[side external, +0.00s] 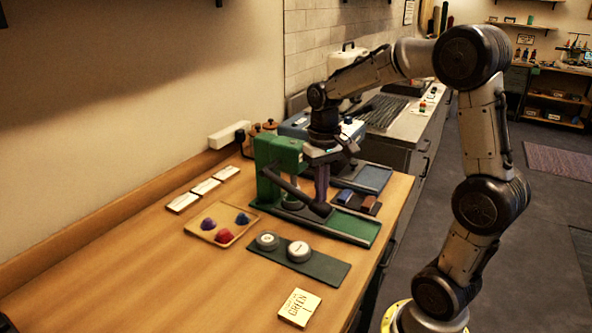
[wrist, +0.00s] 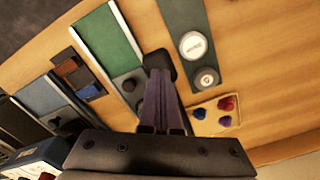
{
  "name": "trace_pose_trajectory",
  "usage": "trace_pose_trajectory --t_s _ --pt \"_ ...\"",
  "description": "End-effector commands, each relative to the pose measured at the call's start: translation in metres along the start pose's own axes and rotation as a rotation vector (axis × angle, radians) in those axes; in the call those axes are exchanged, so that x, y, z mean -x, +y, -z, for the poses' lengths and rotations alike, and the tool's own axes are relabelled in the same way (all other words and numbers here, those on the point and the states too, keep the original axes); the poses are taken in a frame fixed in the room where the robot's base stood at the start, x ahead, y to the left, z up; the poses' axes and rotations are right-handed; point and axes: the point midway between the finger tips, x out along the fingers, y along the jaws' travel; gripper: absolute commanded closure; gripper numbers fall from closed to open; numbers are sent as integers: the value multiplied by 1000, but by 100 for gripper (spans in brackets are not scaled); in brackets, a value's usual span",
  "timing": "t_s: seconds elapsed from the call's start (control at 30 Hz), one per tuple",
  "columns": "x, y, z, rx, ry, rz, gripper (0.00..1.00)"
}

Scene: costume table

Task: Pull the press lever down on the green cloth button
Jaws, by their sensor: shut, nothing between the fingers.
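The green press (side external: 277,165) stands on the wooden bench with its dark lever (side external: 293,190) sloping down toward the front right. The lever's black end knob (side external: 320,209) is right at my fingertips; it also shows in the wrist view (wrist: 158,62). My gripper (side external: 322,195) points down and is shut, its fingers together just above or against the knob; I cannot tell whether they touch. In the wrist view my gripper (wrist: 160,78) overlaps the knob and hides part of the press. A green cloth button cannot be made out under the press.
A tray (side external: 196,236) holds purple, red and blue pieces. A dark green mat (side external: 328,268) carries two round dies. A card (side external: 299,307) reading "GREEN" lies in front.

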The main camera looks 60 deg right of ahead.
Motion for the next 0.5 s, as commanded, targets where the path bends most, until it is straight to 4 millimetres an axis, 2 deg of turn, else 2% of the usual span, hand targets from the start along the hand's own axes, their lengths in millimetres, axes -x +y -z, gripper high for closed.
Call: trace_pose_trajectory --t_s 0.2,0.5 --pt "-12 -2 3 0 0 0 100" --pt "-14 -2 3 0 0 0 100"
